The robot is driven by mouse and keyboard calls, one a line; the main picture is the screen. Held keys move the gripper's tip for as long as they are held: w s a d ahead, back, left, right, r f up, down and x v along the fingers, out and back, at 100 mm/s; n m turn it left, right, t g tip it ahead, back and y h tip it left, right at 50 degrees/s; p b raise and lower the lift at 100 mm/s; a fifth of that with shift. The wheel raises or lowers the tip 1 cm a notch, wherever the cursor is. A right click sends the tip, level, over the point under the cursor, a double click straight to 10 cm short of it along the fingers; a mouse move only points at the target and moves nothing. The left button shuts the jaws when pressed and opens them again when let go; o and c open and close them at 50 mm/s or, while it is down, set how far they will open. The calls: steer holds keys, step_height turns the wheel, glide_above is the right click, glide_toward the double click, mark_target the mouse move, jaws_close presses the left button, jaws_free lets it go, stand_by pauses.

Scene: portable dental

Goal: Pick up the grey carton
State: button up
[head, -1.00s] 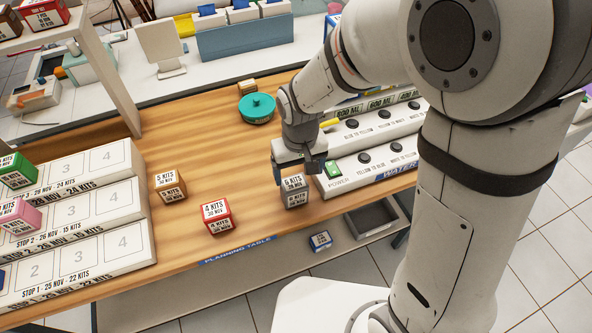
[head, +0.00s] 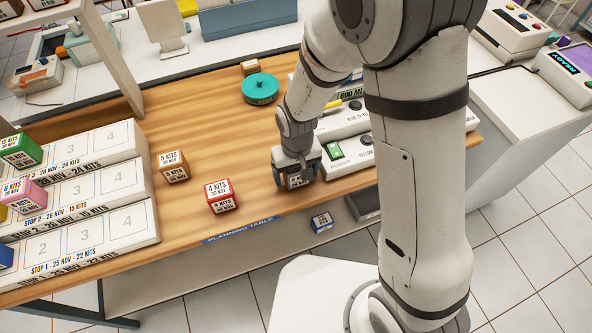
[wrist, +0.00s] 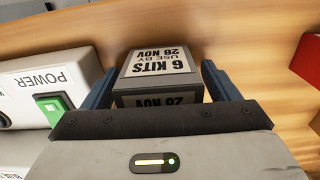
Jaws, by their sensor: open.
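The grey carton (head: 297,181) stands on the wooden planning table near its front edge, beside the white panel with the green power switch. In the wrist view the carton (wrist: 158,73) shows a white label reading "6 KITS, USE BY 28 NOV". My gripper (head: 296,180) is lowered over it, and its fingers largely cover the carton in the head view. In the wrist view my gripper (wrist: 160,85) is open, with one blue-grey finger on each side of the carton. A narrow gap shows at the right finger; contact on the left is hard to tell.
The power panel (head: 350,152) is close on the right of the carton. A red carton (head: 220,196) and a brown carton (head: 173,167) stand to the left with clear table between. A teal round lidded dish (head: 260,89) sits behind.

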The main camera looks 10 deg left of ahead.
steer(key=shift+c, duration=0.4)
steer(key=c, duration=1)
